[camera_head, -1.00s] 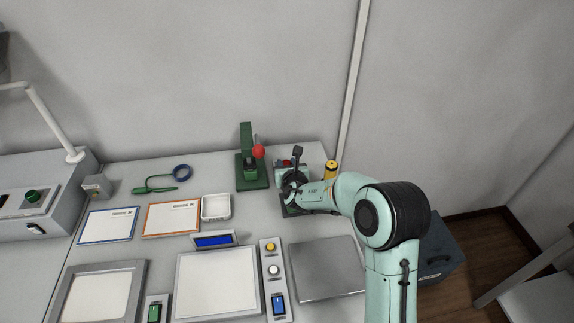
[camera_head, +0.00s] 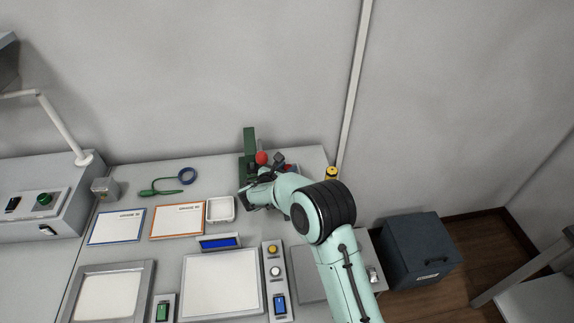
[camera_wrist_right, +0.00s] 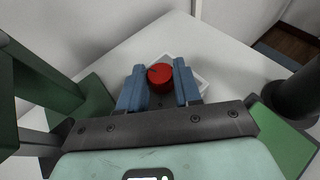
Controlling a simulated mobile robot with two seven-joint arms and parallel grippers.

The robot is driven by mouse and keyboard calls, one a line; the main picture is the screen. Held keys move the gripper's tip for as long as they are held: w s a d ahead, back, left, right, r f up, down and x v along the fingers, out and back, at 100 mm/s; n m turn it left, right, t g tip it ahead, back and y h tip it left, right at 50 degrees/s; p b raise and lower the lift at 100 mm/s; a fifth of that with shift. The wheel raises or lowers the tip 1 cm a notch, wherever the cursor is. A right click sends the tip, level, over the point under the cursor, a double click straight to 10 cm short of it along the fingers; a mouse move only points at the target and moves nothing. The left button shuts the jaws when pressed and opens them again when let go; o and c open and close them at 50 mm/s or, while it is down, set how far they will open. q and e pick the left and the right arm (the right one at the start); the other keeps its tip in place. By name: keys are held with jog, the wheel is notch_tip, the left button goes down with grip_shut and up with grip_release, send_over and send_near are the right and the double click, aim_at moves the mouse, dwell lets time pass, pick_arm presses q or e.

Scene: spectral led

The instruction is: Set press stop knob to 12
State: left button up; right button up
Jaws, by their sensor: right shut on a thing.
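The green press (camera_head: 249,140) stands at the back of the table, with a red ball (camera_head: 262,157) on its lever. My right gripper (camera_head: 250,192) is at the front of the press, covering its lower part in the head view. In the right wrist view, the blue fingers of my right gripper (camera_wrist_right: 159,80) are shut on a round red knob (camera_wrist_right: 159,76), one finger on each side. A small dark mark shows on the knob's top. I cannot read any scale or number by it. My left gripper is in neither view.
A white tray (camera_head: 232,213) lies close to the left of my right gripper. A yellow-topped cylinder (camera_head: 331,174) stands at the table's right edge. A dark box (camera_head: 420,257) is on the floor.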

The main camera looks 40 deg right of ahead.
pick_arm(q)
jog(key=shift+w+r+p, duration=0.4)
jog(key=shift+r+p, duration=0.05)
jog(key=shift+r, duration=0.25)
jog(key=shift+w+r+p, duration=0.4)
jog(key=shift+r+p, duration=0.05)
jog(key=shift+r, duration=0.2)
pick_arm(e)
jog(key=shift+w+r+m+g+h, duration=0.15)
jog(key=shift+m+g+h, duration=0.35)
jog(key=shift+m+g, duration=0.5)
jog(key=o, duration=1)
jog(key=shift+o, duration=0.2)
